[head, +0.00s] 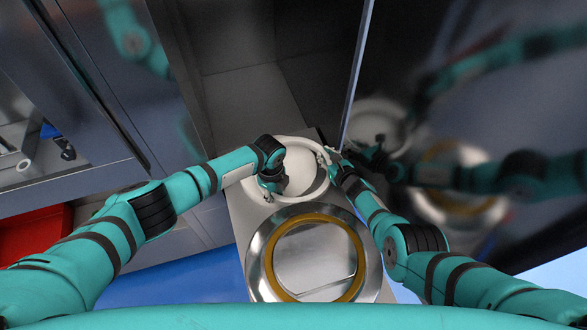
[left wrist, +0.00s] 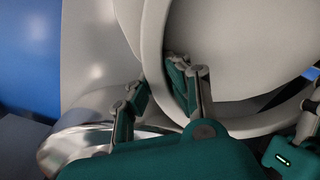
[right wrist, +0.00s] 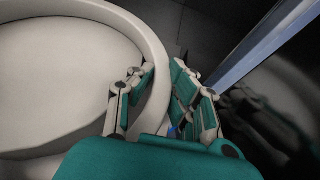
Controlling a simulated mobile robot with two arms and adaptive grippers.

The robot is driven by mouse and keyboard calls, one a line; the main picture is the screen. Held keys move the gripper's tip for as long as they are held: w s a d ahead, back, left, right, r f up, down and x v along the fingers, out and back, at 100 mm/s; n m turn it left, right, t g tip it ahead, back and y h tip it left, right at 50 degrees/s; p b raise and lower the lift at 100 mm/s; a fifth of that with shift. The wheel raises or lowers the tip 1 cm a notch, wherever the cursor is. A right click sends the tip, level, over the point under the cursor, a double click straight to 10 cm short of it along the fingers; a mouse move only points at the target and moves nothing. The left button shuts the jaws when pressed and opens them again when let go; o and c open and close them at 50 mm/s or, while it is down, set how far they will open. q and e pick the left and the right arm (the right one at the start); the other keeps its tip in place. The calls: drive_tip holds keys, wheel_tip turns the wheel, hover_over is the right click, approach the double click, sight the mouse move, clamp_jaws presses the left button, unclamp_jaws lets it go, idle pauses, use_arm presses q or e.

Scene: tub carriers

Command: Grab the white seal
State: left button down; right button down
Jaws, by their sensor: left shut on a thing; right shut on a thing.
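The white seal (head: 293,141) is a pale round ring with a wide light interior, behind the metal tub in the head view. My left gripper (head: 270,187) is shut on its near left side; in the left wrist view the fingers close around the pale rim (left wrist: 153,45). My right gripper (head: 331,160) is shut on its right side; in the right wrist view the fingers straddle the rim (right wrist: 152,50). I cannot tell whether the seal rests on something or is lifted. Part of its near edge is hidden by my left gripper.
A metal tub with a gold ring (head: 268,262) stands just in front of the seal. A dark glossy panel (head: 440,100) stands close on the right and mirrors my arms. Grey cabinets (head: 70,90) are on the left, with a red box (head: 35,240) below.

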use_arm(q)
drive_tip(key=shift+r, duration=0.1)
